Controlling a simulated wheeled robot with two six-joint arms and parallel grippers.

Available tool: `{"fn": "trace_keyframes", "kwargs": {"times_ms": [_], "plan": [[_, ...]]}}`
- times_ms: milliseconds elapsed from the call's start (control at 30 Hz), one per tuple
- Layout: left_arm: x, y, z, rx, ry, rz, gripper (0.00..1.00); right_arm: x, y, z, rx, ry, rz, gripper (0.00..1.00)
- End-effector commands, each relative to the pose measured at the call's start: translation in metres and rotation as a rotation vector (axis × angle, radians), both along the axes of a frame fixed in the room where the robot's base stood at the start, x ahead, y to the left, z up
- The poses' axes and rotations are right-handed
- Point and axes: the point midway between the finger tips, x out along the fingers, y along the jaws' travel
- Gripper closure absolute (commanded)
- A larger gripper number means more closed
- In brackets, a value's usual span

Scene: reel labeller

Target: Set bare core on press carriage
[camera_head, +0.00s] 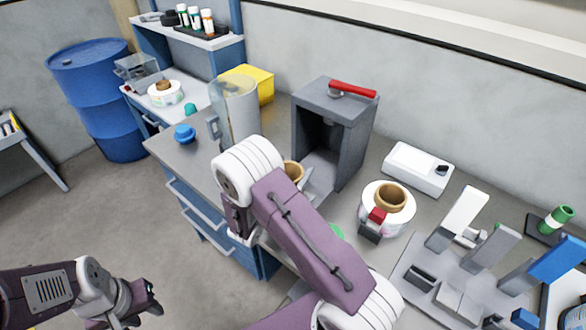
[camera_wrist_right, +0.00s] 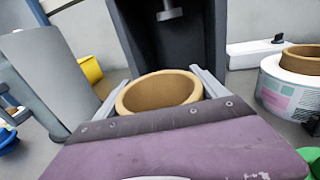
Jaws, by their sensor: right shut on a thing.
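The bare core (camera_wrist_right: 160,92), a tan cardboard ring, sits upright between the two grey fingers of my right gripper (camera_wrist_right: 158,84), which is shut on it. In the head view, the core (camera_head: 294,171) is partly hidden behind my right arm. The press (camera_head: 338,120) is a dark grey box with a red handle and an open front; the core is in front of this opening. A light grey surface (camera_head: 318,164) shows at the opening; I cannot tell whether it is the carriage or whether the core touches it. My left gripper (camera_head: 152,297) is low at left, away from these things.
A clear cylinder (camera_head: 237,112) and yellow box (camera_head: 255,82) stand left of the press. A white labelled reel with a tan core (camera_head: 388,200) and a white device (camera_head: 418,168) stand right of it. A blue knob (camera_head: 185,134) is at left.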

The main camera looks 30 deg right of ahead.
Motion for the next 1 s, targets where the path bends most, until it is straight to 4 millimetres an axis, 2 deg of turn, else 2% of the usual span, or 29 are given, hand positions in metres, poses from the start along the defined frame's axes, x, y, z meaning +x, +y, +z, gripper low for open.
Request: {"fn": "trace_keyframes", "kwargs": {"times_ms": [800, 833, 867, 1000], "plan": [[0.000, 0.000, -0.011, 0.000, 0.000, 0.000, 0.64, 0.000, 0.000, -0.014, 0.000, 0.000, 0.000, 0.61], [0.000, 0.000, -0.011, 0.000, 0.000, 0.000, 0.64, 0.000, 0.000, -0.013, 0.000, 0.000, 0.000, 0.16], [0.000, 0.000, -0.011, 0.000, 0.000, 0.000, 0.64, 0.000, 0.000, -0.013, 0.000, 0.000, 0.000, 0.09], [0.000, 0.000, -0.011, 0.000, 0.000, 0.000, 0.64, 0.000, 0.000, -0.013, 0.000, 0.000, 0.000, 0.09]]}}
